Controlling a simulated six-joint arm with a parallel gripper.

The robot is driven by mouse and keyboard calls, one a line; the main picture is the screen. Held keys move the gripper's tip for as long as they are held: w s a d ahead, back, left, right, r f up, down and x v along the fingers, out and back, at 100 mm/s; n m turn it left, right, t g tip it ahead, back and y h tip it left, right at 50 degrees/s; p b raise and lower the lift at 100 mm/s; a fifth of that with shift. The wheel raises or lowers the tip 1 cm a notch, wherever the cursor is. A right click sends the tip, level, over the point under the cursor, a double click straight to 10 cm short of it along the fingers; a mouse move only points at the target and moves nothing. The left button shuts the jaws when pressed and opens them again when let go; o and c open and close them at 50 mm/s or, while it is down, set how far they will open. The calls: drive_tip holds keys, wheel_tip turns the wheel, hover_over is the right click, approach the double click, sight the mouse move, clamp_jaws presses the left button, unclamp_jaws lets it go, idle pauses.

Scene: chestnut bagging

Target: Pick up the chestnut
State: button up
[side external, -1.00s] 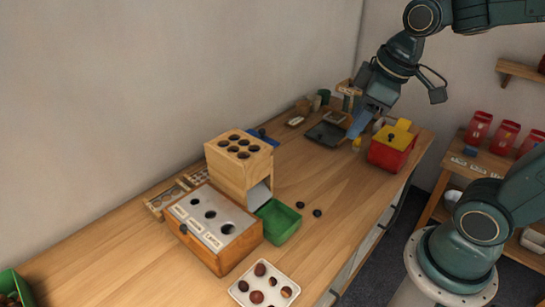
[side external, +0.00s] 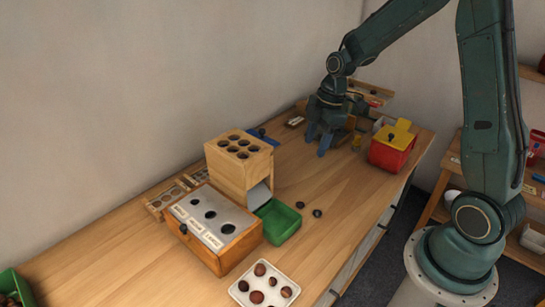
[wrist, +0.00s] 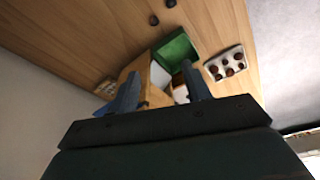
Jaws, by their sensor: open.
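Two dark chestnuts lie on the bare wooden table right of the green tray: one chestnut (side external: 300,205) and a second chestnut (side external: 317,213) close by. Both also show at the top of the wrist view, one (wrist: 154,20) lower than the other (wrist: 171,3). More chestnuts (side external: 257,297) sit in a white tray (side external: 243,295) at the front; which one the task means I cannot tell. My gripper (side external: 317,142) is open and empty, pointing down over the back of the table, apart from all chestnuts. Its two fingers (wrist: 159,84) stand spread in the wrist view.
The green tray (side external: 290,236) sits beside a wooden tower (side external: 228,172) with holes on top. A wooden box (side external: 238,250) with a holed, labelled top stands in front. A red bin (side external: 385,157) with a yellow lid is right of my gripper. The table right of the loose chestnuts is clear.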

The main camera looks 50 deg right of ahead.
drive_tip(key=w+d+f+n+y, duration=0.1)
drive_tip(key=w+d+f+n, duration=0.15)
drive_tip(key=f, duration=0.65)
hover_over(300, 202)
drive_tip(key=d, duration=0.2)
drive_tip(key=shift+n+g, duration=0.25)
drive_tip(key=shift+g, duration=0.15)
drive_tip(key=shift+s+f, duration=0.15)
drive_tip(key=shift+f, duration=2)
drive_tip(key=shift+s+f, duration=0.15)
drive_tip(key=shift+f, duration=1.95)
drive_tip(key=shift+x, duration=2.6)
drive_tip(key=shift+a, duration=0.15)
drive_tip(key=shift+r, duration=0.1)
drive_tip(key=shift+c, duration=0.2)
drive_tip(key=c, duration=0.8)
